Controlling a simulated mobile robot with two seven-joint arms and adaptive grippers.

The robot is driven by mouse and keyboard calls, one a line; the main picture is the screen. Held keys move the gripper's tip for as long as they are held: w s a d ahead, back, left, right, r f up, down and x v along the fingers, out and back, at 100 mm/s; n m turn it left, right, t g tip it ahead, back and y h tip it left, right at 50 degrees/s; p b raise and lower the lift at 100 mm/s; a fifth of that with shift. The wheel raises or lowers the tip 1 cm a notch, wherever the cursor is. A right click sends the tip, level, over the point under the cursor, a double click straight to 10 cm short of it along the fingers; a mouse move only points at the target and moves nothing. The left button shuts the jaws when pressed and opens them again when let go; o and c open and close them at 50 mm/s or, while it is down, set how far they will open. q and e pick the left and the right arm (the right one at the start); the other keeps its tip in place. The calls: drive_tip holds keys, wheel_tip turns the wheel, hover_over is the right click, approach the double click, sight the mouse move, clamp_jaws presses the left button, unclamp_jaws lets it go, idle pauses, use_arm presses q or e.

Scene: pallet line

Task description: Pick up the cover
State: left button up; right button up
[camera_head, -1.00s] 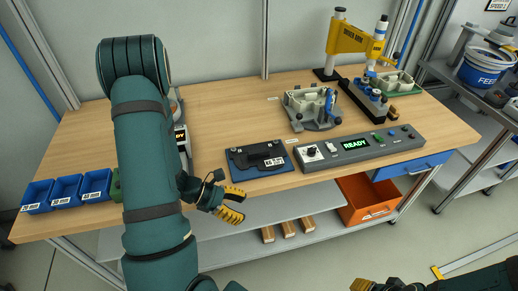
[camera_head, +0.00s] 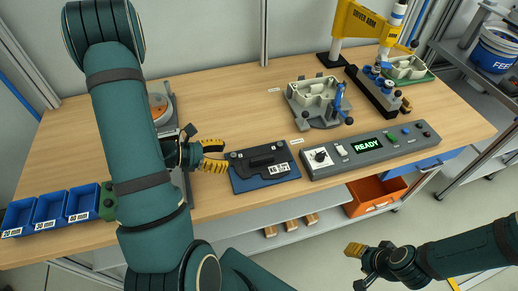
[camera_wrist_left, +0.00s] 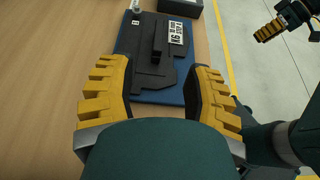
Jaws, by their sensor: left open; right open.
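The cover, a flat dark plate with a raised black bar and a white label (camera_head: 257,157), lies on a blue pad (camera_head: 268,181) near the front edge of the table. It also shows in the left wrist view, with the black plate (camera_wrist_left: 150,72) ahead of and between my fingers. My left gripper (camera_head: 216,156) is open at the left end of the cover. In its wrist view the yellow fingers (camera_wrist_left: 155,92) are spread apart with nothing between the tips that is clearly gripped. My right gripper (camera_head: 355,262) is open and empty, low in front of the table.
A grey control box reading READY (camera_head: 372,149) stands right of the cover. A clamp fixture (camera_head: 317,102) is behind it. Blue bins (camera_head: 50,209) stand at the left. Wooden tabletop (camera_head: 226,105) behind the cover is clear.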

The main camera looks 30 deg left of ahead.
sight(260, 158)
use_arm(q)
drive_tip(key=x, duration=0.8)
drive_tip(key=shift+w+f+b, duration=0.15)
drive_tip(key=shift+w+b, duration=0.15)
drive_tip(key=shift+w, duration=0.05)
drive_tip(key=shift+s+f+x, duration=0.15)
drive_tip(key=shift+f+x, duration=0.05)
drive_tip(key=shift+x, duration=1.1)
drive_tip(key=shift+s+f+x, duration=0.1)
drive_tip(key=shift+f+x, duration=0.05)
drive_tip(key=shift+x, duration=1.2)
drive_tip(key=shift+o, duration=0.2)
clamp_jaws()
